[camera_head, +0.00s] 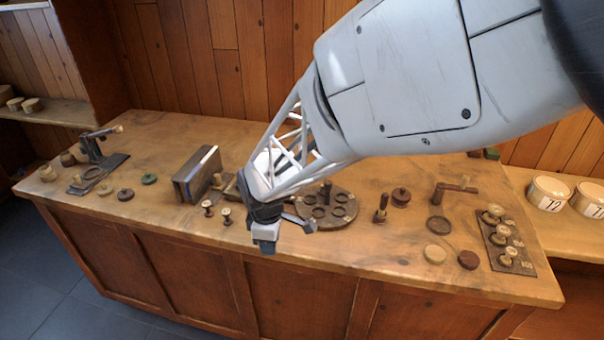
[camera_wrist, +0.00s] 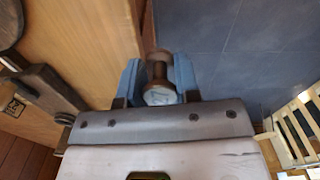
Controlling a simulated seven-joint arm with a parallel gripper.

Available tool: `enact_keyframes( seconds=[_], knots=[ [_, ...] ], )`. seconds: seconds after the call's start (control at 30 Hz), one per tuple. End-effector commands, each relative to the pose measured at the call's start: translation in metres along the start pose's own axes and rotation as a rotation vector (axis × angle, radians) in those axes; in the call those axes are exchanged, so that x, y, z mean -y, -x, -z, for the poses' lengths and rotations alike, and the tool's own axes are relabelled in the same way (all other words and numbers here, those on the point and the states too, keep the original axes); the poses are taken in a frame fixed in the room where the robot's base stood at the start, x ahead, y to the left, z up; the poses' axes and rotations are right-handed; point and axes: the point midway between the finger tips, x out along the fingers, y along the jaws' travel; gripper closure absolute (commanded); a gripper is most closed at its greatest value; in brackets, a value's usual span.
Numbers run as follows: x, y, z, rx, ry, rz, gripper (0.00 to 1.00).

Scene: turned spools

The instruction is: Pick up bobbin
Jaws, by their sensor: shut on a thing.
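My gripper (camera_head: 267,243) hangs over the front edge of the bench in the head view. In the wrist view its two blue fingers (camera_wrist: 158,76) are shut on a bobbin (camera_wrist: 160,94), one on each side. The bobbin has a dark brown waist and a pale round end facing the camera; its far end is brown. The held bobbin cannot be made out in the head view, where the gripper covers it. Two small bobbins (camera_head: 226,216) stand on the bench left of the gripper.
A round dark board with holes (camera_head: 340,212) lies right of the gripper. Further right is a dark plate with several spools (camera_head: 515,262). A metal-edged upright block (camera_head: 197,174) stands to the left. Loose discs (camera_head: 435,254) lie near the front right. Numbered tubs (camera_head: 548,192) stand far right.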

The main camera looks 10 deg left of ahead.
Motion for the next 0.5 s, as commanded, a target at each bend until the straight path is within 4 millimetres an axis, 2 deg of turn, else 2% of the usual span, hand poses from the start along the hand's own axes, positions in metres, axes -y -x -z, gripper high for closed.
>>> enact_keyframes(
  seconds=[0.2, 0.5],
  knots=[
    [0.0103, 0.0009, -0.0065, 0.000, 0.000, 0.000, 0.91],
    [0.0123, 0.0010, -0.0078, 0.000, 0.000, 0.000, 0.91]
  ],
)
